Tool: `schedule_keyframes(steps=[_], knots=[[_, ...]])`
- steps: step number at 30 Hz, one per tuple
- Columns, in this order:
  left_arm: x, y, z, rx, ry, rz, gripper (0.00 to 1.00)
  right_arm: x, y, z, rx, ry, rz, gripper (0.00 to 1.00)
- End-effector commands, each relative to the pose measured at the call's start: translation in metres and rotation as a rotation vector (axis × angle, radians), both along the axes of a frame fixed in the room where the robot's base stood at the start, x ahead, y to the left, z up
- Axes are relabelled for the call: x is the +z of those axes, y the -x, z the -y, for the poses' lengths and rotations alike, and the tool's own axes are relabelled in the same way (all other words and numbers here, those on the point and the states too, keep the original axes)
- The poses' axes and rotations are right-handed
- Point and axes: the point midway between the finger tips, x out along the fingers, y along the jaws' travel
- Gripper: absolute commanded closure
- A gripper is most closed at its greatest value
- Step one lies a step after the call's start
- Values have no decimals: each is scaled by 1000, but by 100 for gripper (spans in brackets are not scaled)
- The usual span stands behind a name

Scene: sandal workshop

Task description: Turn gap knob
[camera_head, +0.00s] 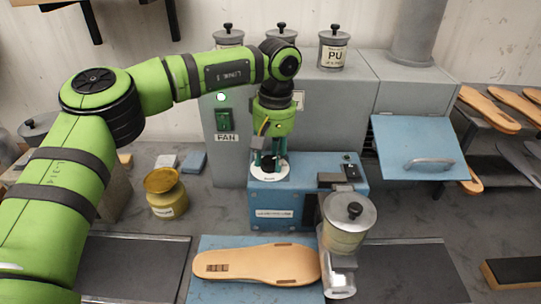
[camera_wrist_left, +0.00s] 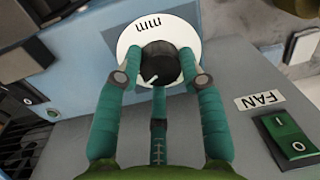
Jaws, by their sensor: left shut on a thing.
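The gap knob (camera_wrist_left: 158,64) is black with a white pointer line. It sits on a round white dial (camera_wrist_left: 156,27) marked "mm", and the dial also shows in the head view (camera_head: 270,172) on top of the blue machine (camera_head: 275,212). My left gripper (camera_wrist_left: 160,80) has its green fingers around the knob, shut on it. In the head view my left gripper (camera_head: 269,160) points down at the dial, and its fingers hide most of the knob. My right gripper is not in view.
A lidded glue pot (camera_head: 345,225) stands at the machine's front right. A sandal sole (camera_head: 258,264) lies on a blue mat in front. A yellow jar (camera_head: 166,193) stands to the left. The fan switch (camera_head: 224,120) is on the grey cabinet behind. A blue hinged cover (camera_head: 418,140) is at right.

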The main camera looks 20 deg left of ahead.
Motion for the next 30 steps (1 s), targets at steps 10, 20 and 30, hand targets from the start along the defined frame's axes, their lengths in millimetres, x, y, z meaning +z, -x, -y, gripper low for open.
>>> schedule_keyframes(steps=[10,20,30], knots=[[-2,0,-1,331,0,-3,93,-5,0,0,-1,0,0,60],[-3,0,-1,644,-1,-4,93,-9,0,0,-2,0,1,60],[-3,0,-2,958,-2,-3,93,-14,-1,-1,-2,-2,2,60]])
